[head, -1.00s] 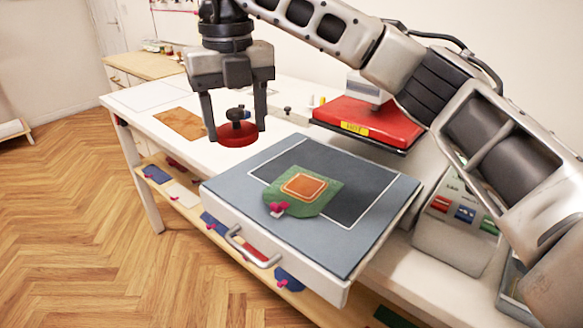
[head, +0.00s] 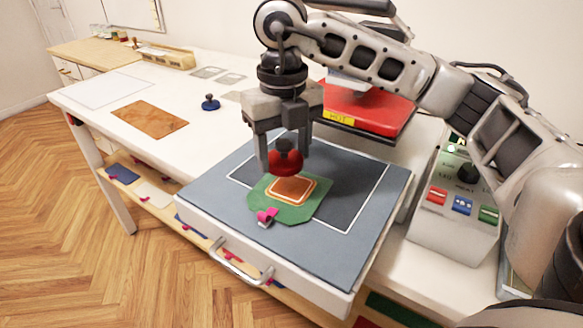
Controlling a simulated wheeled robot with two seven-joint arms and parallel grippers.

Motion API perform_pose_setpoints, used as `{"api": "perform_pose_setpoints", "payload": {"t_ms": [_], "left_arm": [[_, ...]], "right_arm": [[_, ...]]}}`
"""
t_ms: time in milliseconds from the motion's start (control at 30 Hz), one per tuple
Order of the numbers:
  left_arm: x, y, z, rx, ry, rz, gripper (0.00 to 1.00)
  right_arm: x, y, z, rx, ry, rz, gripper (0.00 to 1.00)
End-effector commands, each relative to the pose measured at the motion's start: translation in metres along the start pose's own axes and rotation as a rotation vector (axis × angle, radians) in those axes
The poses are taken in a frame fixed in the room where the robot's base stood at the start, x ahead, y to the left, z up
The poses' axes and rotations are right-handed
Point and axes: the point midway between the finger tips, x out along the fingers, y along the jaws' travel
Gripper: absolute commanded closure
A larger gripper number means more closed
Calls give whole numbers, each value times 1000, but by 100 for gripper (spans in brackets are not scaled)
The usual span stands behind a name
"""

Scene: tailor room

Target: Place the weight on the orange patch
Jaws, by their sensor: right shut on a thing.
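The weight (head: 286,163) is red and round with a dark knob on top. My right gripper (head: 284,160) is shut on it and holds it above the back part of the orange patch. The orange patch (head: 291,190) is a rounded square with a pale border, lying on a green cloth piece (head: 306,211). The green piece lies on the blue-grey press board (head: 359,247), with a pink clip (head: 267,216) at its front left edge. I cannot tell whether the weight touches the patch. My left gripper is not in view.
A red heated plate (head: 372,114) labelled HOT stands behind the board. A control box (head: 452,225) with coloured buttons is at the right. A small blue knobbed object (head: 210,103) and a brown sheet (head: 150,120) lie on the white table (head: 85,112) at left.

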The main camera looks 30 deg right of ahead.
Motion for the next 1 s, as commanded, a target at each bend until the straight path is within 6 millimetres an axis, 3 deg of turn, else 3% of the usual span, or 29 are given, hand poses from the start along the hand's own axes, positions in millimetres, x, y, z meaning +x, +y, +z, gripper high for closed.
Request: {"api": "perform_pose_setpoints", "payload": {"t_ms": [233, 433, 833, 867, 933, 1000], "left_arm": [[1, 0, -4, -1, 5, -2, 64], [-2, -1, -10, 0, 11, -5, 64], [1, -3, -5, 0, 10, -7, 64], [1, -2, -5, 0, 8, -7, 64], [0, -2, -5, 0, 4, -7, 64], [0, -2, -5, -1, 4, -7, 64]], "right_arm": [[17, -13, -7, 2, 0, -1, 78], [42, -11, -6, 0, 0, 1, 78], [49, -11, -5, 0, -3, 1, 78], [50, -11, -6, 0, -1, 1, 40], [48, -11, -6, 0, -1, 1, 21], [48, -11, -6, 0, -1, 1, 21]]}}
